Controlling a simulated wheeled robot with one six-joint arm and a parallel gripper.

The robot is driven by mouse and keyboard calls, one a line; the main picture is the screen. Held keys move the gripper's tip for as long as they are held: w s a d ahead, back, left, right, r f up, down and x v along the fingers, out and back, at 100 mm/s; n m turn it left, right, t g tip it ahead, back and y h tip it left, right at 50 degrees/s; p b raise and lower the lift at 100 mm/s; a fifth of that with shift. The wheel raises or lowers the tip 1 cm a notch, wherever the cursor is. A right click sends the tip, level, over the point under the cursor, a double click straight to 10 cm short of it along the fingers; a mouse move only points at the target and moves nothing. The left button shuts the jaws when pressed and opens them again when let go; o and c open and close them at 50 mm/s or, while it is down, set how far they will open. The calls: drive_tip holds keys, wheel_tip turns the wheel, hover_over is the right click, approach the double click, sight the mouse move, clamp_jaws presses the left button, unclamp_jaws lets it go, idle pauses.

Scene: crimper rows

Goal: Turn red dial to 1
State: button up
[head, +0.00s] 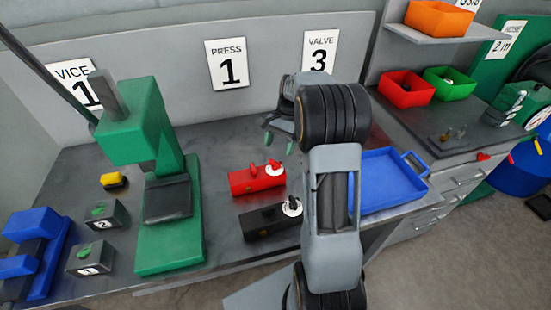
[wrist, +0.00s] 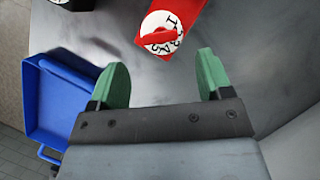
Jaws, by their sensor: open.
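A red box (head: 252,182) lies on the dark bench, left of my arm. On its right end is a white numbered dial plate (head: 273,170) with a red knob. In the wrist view the red box (wrist: 189,12) is cut by the top edge, with the dial's red knob (wrist: 158,38) on its white plate. The knob's bar lies nearly across the picture; I cannot tell which number it points to. My gripper (head: 279,143) is open and empty, with green fingers. In the wrist view my gripper (wrist: 163,68) has its fingers either side below the dial, apart from it.
A black box (head: 268,223) with its own white dial lies in front of the red one. A blue tray (head: 388,188) stands right of my arm. A green press (head: 165,235) stands to the left. Bench between press and red box is clear.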

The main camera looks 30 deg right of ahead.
sight(275, 161)
drive_tip(key=shift+x, duration=2.7)
drive_tip(key=shift+c, duration=0.2)
drive_tip(key=c, duration=0.9)
